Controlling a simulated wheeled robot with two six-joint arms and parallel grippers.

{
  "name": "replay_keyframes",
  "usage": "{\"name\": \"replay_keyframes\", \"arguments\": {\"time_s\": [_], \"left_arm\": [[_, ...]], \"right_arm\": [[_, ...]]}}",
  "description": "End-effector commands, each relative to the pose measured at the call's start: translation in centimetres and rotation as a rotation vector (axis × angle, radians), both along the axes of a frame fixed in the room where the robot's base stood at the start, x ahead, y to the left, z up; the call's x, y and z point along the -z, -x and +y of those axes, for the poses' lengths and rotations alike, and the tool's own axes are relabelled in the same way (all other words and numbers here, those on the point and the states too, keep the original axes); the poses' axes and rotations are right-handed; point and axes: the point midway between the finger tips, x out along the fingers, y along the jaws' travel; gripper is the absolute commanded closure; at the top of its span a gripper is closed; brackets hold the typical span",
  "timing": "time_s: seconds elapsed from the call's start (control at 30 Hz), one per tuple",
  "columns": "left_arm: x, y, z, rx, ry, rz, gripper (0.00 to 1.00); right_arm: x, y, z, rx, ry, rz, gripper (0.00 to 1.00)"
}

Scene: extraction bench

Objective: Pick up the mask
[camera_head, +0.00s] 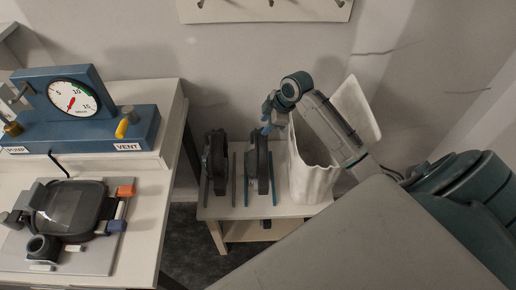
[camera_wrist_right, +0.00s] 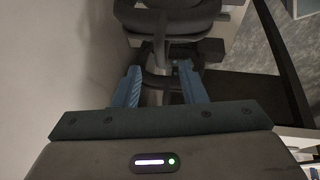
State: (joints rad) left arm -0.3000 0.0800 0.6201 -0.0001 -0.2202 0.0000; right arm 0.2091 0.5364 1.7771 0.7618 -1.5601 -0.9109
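Two dark upright items (camera_head: 216,162) and (camera_head: 259,166) stand side by side on a small white table; I cannot tell for sure whether either is the mask. My right gripper (camera_head: 268,116) is just above the right-hand one, fingers pointing down. In the right wrist view my right gripper (camera_wrist_right: 160,85) has its blue fingers apart, with a thin dark part between them and a dark rounded body (camera_wrist_right: 172,22) beyond; contact is unclear. A dark item with a glossy window (camera_head: 68,208) lies on a grey plate on the left bench. My left gripper is out of view.
A white open container (camera_head: 312,175) stands at the right of the small table (camera_head: 224,214). A blue gauge unit (camera_head: 82,125) with a yellow lever stands on the left bench (camera_head: 146,215). A rail with hooks (camera_head: 265,10) is on the wall.

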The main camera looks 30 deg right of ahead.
Motion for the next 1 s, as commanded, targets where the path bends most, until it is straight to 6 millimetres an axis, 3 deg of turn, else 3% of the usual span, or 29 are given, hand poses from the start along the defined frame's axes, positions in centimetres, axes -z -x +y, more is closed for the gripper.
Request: {"name": "replay_keyframes", "arguments": {"time_s": [0.2, 0.4, 0.63, 0.83, 1.0], "left_arm": [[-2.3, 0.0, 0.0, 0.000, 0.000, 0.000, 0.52], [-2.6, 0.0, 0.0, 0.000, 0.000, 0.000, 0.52], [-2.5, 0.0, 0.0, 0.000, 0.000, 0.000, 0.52], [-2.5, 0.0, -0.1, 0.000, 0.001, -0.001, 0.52], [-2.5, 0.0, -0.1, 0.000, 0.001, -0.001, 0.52]], "right_arm": [[2.1, -1.1, 0.9, 0.002, -0.005, 0.005, 0.62], [4.3, -1.8, 1.3, 0.000, 0.000, 0.002, 0.62], [4.6, -1.9, 1.3, 0.000, 0.000, 0.001, 0.62], [4.5, -1.9, 1.3, 0.000, 0.000, 0.001, 0.99], [4.4, -1.9, 1.3, 0.000, 0.000, -0.001, 1.00]]}}
